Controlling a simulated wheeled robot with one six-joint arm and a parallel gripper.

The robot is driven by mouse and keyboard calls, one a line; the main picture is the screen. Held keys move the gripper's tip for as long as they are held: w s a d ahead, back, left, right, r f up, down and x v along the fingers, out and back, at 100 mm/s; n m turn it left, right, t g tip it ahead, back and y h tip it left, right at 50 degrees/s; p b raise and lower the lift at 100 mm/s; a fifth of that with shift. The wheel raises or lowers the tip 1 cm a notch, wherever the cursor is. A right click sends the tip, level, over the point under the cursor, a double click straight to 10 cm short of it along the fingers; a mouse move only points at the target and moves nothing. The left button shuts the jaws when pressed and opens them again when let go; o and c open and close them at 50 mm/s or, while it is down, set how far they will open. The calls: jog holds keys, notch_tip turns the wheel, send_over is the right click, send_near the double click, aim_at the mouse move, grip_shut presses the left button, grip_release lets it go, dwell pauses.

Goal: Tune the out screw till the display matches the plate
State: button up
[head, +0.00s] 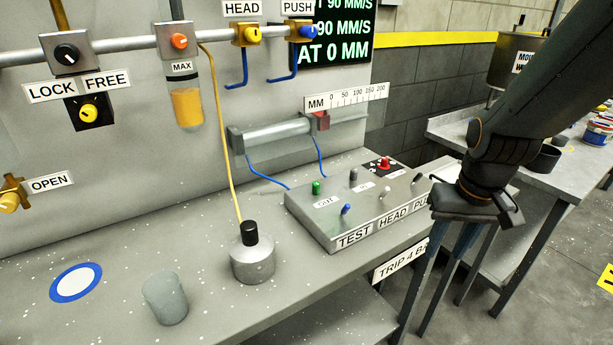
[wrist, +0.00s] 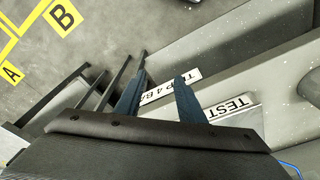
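A box labelled TEST HEAD PUSH (head: 345,225) stands on the bench, with a small label reading OUT beside its green-topped lever. A plate reading TRIP 4 BA (head: 400,260) is on the bench front and shows in the wrist view (wrist: 172,87).
A weight-like metal pot (head: 252,262), a grey cup (head: 165,298) and a blue-ringed disc (head: 76,282) stand on the bench. A cylinder (head: 275,132) with a scale is on the wall. A second table (head: 445,130) is at right. Grey floor (wrist: 205,25) lies beside the bench.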

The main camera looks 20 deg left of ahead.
jog(key=w+a+r+n+t+y+p, duration=0.1)
jog(key=w+a+r, duration=0.1)
jog(key=w+a, duration=0.3)
jog(key=w+a+r+n, duration=0.2)
jog(key=w+a, duration=0.1)
jog(key=a, duration=0.5)
jog(key=n+y+p, duration=0.1)
jog(key=n+p, duration=0.1)
jog(key=n, duration=0.1)
send_near(316, 183)
jog(key=f, duration=0.1)
jog(key=shift+t, duration=0.4)
jog(key=shift+s+p+x, duration=0.2)
jog(key=shift+p+x, duration=0.3)
jog(key=shift+x, duration=3.25)
jog(key=shift+m, duration=0.3)
grip_shut()
